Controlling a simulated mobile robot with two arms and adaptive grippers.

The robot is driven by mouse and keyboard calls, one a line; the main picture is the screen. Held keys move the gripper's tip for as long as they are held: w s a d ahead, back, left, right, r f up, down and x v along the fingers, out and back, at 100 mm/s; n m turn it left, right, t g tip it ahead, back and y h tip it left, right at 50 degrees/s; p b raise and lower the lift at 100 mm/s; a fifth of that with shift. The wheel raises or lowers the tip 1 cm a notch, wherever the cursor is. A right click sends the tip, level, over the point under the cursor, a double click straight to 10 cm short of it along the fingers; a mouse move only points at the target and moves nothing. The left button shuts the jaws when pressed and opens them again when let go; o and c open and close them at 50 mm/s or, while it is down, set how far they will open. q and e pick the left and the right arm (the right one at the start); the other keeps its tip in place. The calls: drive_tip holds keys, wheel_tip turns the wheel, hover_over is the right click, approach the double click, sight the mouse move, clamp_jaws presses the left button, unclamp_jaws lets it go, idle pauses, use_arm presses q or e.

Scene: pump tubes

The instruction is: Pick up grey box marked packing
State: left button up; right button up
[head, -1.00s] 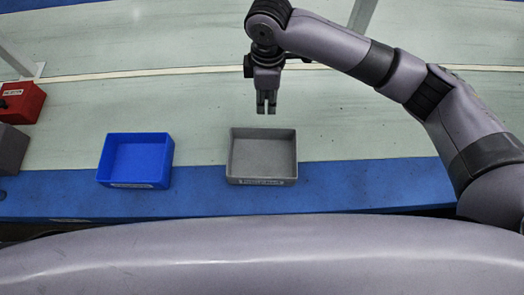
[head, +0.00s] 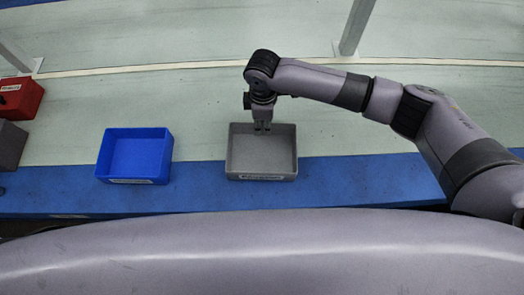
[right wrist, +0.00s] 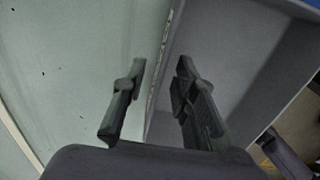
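The grey box (head: 265,156) is an open, empty tray on the blue edge strip and the pale table. It has a white label on its near side, too small to read. My right gripper (head: 263,129) is over the middle of its far wall, pointing down. In the right wrist view, the box's inside (right wrist: 222,50) is at the right. The right gripper (right wrist: 160,100) is open there, one finger on each side of the wall, with visible gaps. My left gripper is not in view.
A blue open box (head: 135,156) stands to the left of the grey box. A red labelled box (head: 20,97) and a dark grey box (head: 10,145) are at the far left. The table between the boxes is clear.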

drive_tip(key=shift+c, duration=0.2)
clamp_jaws()
idle(0.5)
